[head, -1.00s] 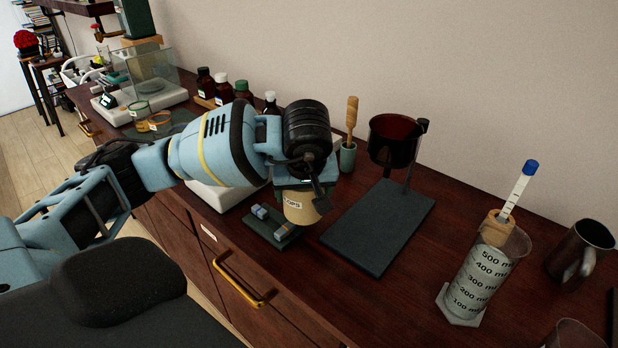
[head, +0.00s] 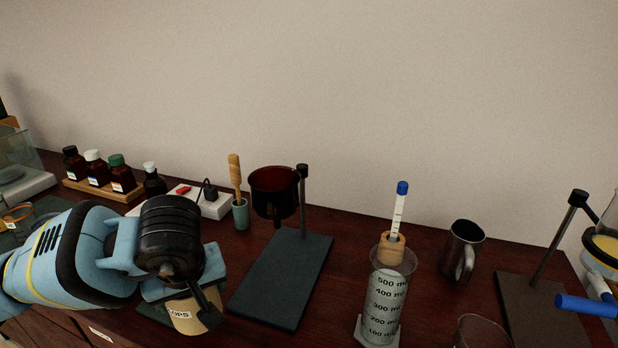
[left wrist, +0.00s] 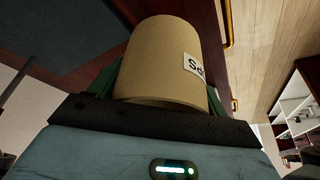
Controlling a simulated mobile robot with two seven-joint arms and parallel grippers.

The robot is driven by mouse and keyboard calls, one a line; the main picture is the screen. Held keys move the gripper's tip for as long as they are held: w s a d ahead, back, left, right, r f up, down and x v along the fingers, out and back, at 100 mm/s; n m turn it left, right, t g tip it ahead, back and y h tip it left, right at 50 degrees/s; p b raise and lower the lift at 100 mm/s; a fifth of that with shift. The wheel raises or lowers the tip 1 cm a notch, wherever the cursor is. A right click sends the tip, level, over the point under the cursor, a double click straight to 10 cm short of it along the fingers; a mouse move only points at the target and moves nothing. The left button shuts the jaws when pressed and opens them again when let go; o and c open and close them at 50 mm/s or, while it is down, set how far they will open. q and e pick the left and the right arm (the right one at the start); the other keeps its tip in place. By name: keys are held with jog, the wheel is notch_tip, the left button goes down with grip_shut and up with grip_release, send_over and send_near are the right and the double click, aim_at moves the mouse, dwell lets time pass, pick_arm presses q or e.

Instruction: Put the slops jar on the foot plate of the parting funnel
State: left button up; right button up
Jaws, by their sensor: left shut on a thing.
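The slops jar (head: 184,318) is a beige cylinder with a white label, partly legible. My left gripper (head: 190,296) is shut on it and holds it at the left front of the bench; its fingertips are partly hidden. The jar also fills the middle of the left wrist view (left wrist: 160,60). At the right edge, a glass vessel with yellow liquid (head: 606,243) and a blue tap (head: 586,306) looks like the parting funnel. Its brown foot plate (head: 522,312) shows no object standing on it; the vessel and plate are cut off. My right gripper is not in view.
A dark red funnel (head: 273,190) hangs on a stand with a dark grey plate (head: 282,278), just right of my gripper. A measuring cylinder (head: 383,305), a metal jug (head: 462,250) and a glass beaker (head: 480,335) stand between there and the brown plate.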

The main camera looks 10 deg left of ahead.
pick_arm(q)
jog(key=shift+d+r, duration=0.15)
jog(key=s+d+r+m+t+h+p, duration=0.1)
jog(key=d+r+m+h+p, duration=0.2)
jog(key=d+m, duration=0.4)
jog(key=shift+r+m+p, duration=0.4)
jog(key=shift+m+p, duration=0.4)
jog(key=shift+p, duration=0.1)
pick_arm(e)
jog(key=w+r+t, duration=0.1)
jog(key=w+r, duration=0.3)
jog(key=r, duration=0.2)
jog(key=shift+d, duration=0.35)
pick_arm(q)
jog(key=shift+s, duration=0.1)
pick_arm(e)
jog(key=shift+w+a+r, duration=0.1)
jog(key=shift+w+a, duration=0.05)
